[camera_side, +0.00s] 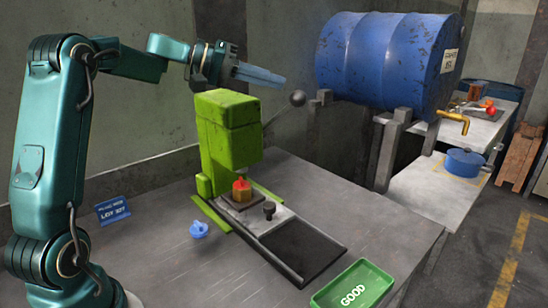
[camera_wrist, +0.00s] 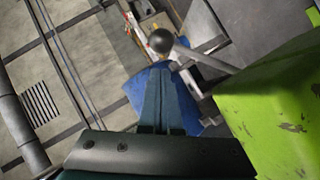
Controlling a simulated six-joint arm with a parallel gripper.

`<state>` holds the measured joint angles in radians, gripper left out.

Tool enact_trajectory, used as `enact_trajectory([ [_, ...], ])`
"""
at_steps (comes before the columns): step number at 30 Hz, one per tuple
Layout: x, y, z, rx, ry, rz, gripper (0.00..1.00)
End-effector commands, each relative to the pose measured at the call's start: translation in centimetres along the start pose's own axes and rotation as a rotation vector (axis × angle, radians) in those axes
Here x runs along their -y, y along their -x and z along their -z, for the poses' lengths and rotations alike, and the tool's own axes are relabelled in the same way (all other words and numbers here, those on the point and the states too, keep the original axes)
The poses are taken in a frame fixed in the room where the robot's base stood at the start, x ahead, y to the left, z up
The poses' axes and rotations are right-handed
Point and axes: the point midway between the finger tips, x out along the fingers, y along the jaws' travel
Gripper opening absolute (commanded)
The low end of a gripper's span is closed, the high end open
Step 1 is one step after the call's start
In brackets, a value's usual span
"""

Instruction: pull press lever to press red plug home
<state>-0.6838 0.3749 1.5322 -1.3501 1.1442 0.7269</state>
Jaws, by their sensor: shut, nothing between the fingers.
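The green press (camera_side: 228,135) stands on the grey bench. Its lever ends in a dark ball (camera_side: 297,98), which sticks out to the right of the press head. A red plug (camera_side: 241,183) sits in an orange-brown block below the press head. My gripper (camera_side: 283,82) is shut and empty, with its fingertips just above and left of the ball. In the wrist view the ball (camera_wrist: 160,41) lies just beyond the shut fingertips (camera_wrist: 159,68), and the lever rod (camera_wrist: 205,60) runs right towards the press. I cannot tell whether the fingers touch the ball.
A blue drum (camera_side: 385,55) lies on a stand behind the lever, to its right. A green GOOD tray (camera_side: 325,298) is at the bench's front right. A blue part (camera_side: 198,230) and a blue sign (camera_side: 113,210) are left of the press. A dark slide plate (camera_side: 300,250) extends forward.

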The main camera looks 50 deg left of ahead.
Motion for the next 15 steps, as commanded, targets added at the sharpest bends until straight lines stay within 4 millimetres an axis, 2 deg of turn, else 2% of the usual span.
enact_trajectory([
  [6,-0.03,-1.11,-1.14,0.0,0.0,0.0,0.0],
  [15,0.0,-1.3,-1.35,0.0,-0.001,0.001,0.0],
])
